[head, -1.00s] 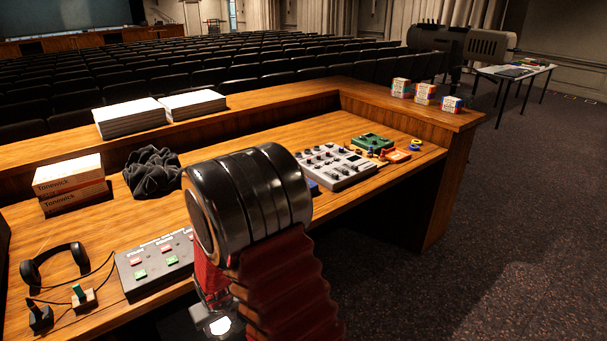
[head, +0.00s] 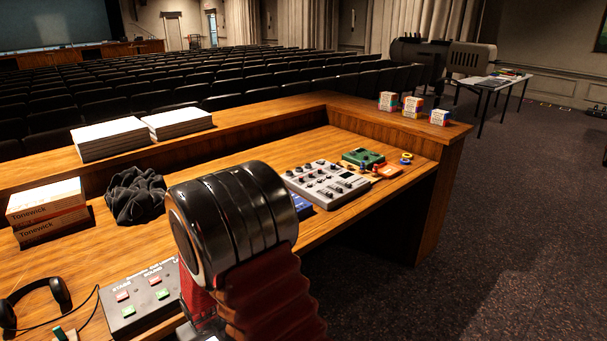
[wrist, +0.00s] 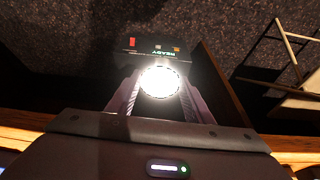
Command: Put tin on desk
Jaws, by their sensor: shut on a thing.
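In the wrist view my gripper (wrist: 160,75) is shut on a round thing, the tin (wrist: 159,83) by its place; its face is washed out by glare, so no label or edge detail shows. The wrist view shows dark carpet beyond it. In the head view my dark wrist hides most of the gripper and the held tin, low in the picture. The wooden desk (head: 275,150) runs across behind my arm.
A button box (head: 140,295), headphones (head: 40,293), two Tonewick boxes (head: 48,210), a dark cloth heap (head: 136,195) and a mixer (head: 326,184) occupy the desk. Paper stacks (head: 110,138) and small cartons (head: 412,106) stand on the raised ledge. Bare wood lies behind my arm.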

